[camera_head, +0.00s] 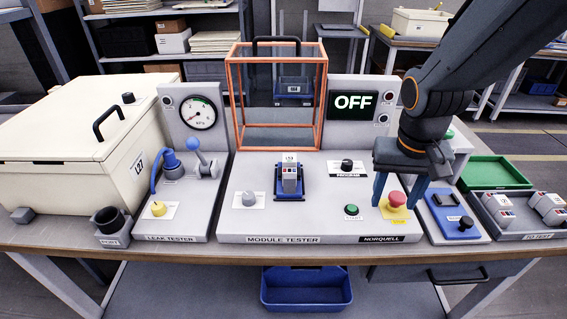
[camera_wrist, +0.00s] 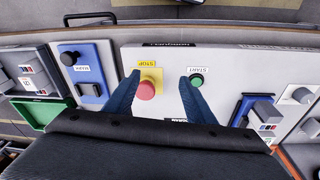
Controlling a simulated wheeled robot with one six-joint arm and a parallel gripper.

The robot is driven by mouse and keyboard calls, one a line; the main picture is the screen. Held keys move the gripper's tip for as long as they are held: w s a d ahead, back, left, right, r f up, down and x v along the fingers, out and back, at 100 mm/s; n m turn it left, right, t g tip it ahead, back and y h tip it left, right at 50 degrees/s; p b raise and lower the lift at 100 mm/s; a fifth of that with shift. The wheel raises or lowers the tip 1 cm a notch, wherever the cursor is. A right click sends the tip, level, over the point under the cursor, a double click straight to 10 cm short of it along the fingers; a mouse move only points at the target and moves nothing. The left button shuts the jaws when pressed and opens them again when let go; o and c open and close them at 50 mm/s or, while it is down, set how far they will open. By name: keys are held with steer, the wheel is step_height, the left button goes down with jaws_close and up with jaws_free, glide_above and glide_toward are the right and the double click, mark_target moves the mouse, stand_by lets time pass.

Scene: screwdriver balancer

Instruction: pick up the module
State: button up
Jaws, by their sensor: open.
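A grey-and-white module (camera_head: 290,178) sits upright in a blue cradle (camera_head: 289,197) on the module tester (camera_head: 320,212). In the wrist view the module (camera_wrist: 266,127) is at the right. Several similar modules (camera_head: 500,212) stand in the grey "TO TEST" tray (camera_head: 530,236) at the right, which shows at the far left of the wrist view. My gripper (camera_head: 400,197) is open and empty, with blue fingers pointing down over the tester's right part. In the wrist view its fingertips (camera_wrist: 158,80) lie around the red stop button and beside the green start button; contact cannot be told.
The red stop button (camera_head: 397,199), green start button (camera_head: 351,210) and program knob (camera_head: 347,166) surround the cradle's right side. An orange-framed clear guard (camera_head: 322,100) stands behind it. The display (camera_head: 354,102) reads OFF. A blue fixture (camera_head: 449,213) and green tray (camera_head: 497,172) are at the right.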

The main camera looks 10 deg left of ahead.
steer(key=w+a+r+n+t+p, duration=0.1)
steer(key=w+a+r, duration=0.25)
steer(key=a, duration=0.75)
steer(key=t+y+p, duration=0.1)
steer(key=t, duration=0.1)
glide_toward(289, 157)
steer(key=shift+w+d+f+n, duration=0.2)
steer(key=shift+w+f, duration=0.1)
steer(key=shift+f, duration=0.25)
steer(key=shift+w+d+f+n, duration=0.15)
steer(key=shift+w+f+n, duration=0.1)
steer(key=shift+f, duration=0.35)
steer(key=shift+a, duration=0.35)
steer(key=shift+p+x, duration=0.9)
steer(key=shift+x, duration=2.9)
steer(key=shift+s, duration=0.1)
jaws_close()
